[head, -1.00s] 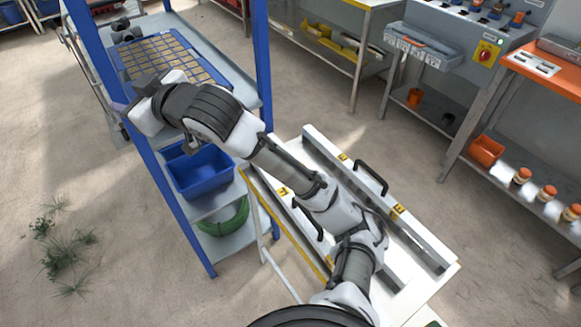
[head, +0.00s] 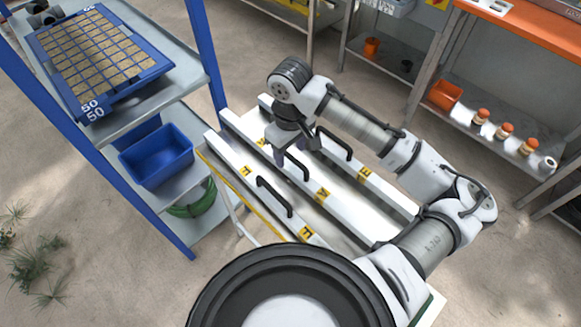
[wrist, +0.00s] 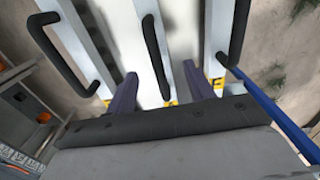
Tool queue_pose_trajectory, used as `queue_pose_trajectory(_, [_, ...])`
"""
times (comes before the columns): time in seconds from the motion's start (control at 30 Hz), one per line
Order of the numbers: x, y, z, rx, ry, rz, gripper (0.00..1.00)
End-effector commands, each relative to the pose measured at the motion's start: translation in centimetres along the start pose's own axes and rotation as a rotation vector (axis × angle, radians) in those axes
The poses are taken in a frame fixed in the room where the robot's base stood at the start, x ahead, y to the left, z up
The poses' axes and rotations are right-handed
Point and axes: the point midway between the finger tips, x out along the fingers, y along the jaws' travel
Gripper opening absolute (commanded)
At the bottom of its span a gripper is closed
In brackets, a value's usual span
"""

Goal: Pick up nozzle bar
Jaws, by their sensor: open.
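Three white nozzle bars with black handles and yellow labels lie side by side on a stand in the head view: a left bar (head: 228,154), a middle bar (head: 346,218) and a right bar (head: 390,195). My gripper (head: 295,149) hangs pointing down over the middle bar, near its handle (head: 298,169). In the wrist view my gripper (wrist: 161,88) is open and empty. The middle handle (wrist: 153,50) runs between its two purple fingers, apart from both. The other bars' handles (wrist: 57,55) (wrist: 238,35) lie outside the fingers. The exact height above the handle cannot be told.
A blue-posted rack at left holds a seed tray (head: 152,75) on top, a blue bin (head: 158,158) and a green coil (head: 192,205) below. An orange-topped bench (head: 540,35) stands at right. Neighbouring handles stand close on both sides of my gripper.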

Motion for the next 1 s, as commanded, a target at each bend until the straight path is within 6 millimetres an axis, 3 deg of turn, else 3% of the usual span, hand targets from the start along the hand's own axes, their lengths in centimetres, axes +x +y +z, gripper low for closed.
queue_pose_trajectory(0.1, [1.6,0.0,0.0,0.001,0.0,-0.001,0.53])
queue_pose_trajectory(0.37, [3.4,0.1,-0.1,0.001,0.0,0.0,0.53])
queue_pose_trajectory(0.6, [6.9,0.1,-0.3,0.0,0.002,0.0,0.53])
queue_pose_trajectory(0.9, [7.7,0.1,-0.3,0.0,0.003,0.001,0.53])
queue_pose_trajectory(1.0, [7.7,0.1,-0.3,-0.001,0.003,0.001,0.42])
